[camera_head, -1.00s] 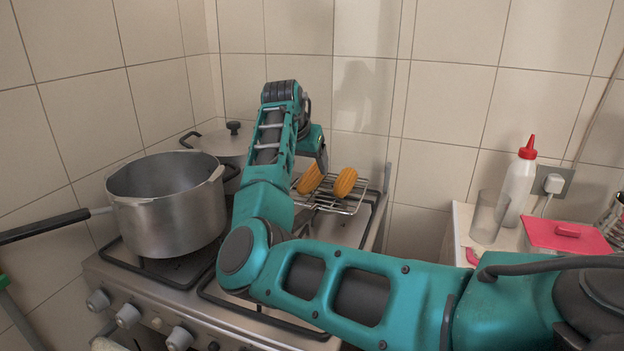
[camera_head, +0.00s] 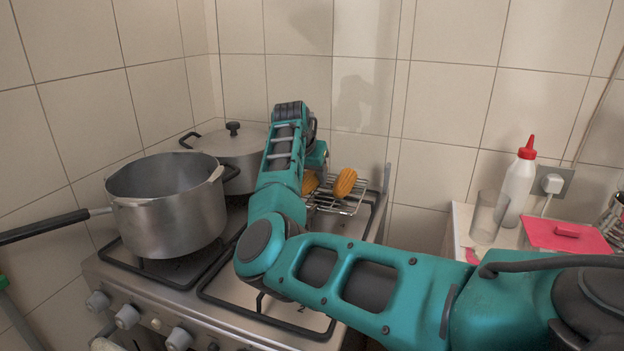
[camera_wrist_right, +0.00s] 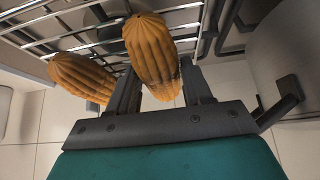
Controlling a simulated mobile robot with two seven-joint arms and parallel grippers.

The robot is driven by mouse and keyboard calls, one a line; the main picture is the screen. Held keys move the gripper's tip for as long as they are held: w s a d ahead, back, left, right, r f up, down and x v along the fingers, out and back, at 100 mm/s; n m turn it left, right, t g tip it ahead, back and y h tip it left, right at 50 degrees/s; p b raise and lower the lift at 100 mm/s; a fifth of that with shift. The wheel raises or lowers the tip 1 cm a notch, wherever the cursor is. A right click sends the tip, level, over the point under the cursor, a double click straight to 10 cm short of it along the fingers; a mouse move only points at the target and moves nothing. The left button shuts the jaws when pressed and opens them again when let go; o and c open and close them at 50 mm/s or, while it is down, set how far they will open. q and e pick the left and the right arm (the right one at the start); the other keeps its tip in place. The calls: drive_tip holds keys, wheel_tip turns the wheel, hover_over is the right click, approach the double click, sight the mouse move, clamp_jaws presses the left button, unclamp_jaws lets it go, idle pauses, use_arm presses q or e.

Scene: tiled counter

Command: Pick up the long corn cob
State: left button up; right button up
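Two ribbed yellow-orange corn cobs lie on a wire rack (camera_head: 340,207) at the back of the stove. The left cob (camera_head: 310,183) is partly hidden by my right arm; the right cob (camera_head: 345,183) is in clear view. In the right wrist view, one cob (camera_wrist_right: 152,50) lies between the spread fingers of my right gripper (camera_wrist_right: 162,85), and it looks the longer of the two. I cannot tell whether the fingers touch it. The other cob (camera_wrist_right: 82,78) lies outside the left finger. My left gripper is not in view.
An open pot (camera_head: 165,210) with a long handle stands on the front left burner. A lidded pot (camera_head: 235,150) stands behind, left of my forearm. A white bottle (camera_head: 518,185), a glass (camera_head: 488,218) and a red-lidded box (camera_head: 565,235) are on the right counter. Tiled walls close the back.

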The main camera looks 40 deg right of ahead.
drive_tip(key=c, duration=0.6)
